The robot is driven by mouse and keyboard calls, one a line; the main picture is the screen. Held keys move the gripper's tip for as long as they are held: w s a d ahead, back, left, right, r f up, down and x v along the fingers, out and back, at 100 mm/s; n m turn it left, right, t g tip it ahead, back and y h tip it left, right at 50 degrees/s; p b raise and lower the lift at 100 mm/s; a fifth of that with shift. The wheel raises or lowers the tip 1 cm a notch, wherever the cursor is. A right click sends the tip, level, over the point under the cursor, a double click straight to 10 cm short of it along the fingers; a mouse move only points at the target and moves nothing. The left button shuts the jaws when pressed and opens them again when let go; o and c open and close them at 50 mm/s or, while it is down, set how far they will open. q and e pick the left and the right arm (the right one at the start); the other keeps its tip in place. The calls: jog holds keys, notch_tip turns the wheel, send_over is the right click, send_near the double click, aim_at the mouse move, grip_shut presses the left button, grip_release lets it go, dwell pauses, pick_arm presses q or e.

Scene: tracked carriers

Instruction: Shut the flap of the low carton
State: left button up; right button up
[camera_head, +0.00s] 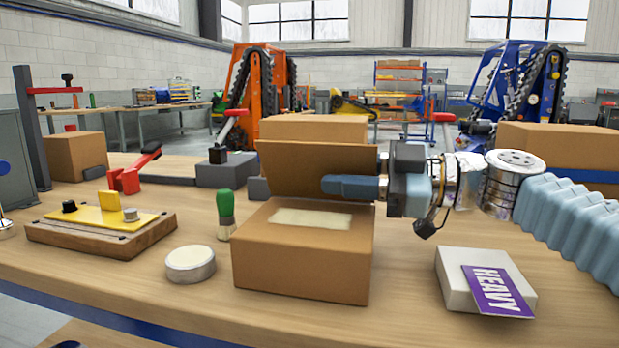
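The low carton (300,272) is a brown box standing near the front middle of the table, with a pale rectangular patch (310,218) on its top. Its flap (290,165) stands raised at the carton's far edge, leaning slightly. My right gripper (340,187) comes in from the right, its blue fingers pointing left in front of the flap's near face, above the carton's top. The fingers overlap in this view, so I cannot tell whether they are apart. Whether they touch the flap is also unclear. My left gripper is not in view.
A white block with a purple HEAVY card (496,290) lies right of the carton. A green-handled brush (226,215), a round tin (190,264) and a wooden fixture board (100,230) are left. Larger cartons (560,145) stand behind. The table front is clear.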

jog(key=shift+a, duration=0.2)
grip_shut()
dwell(1.4)
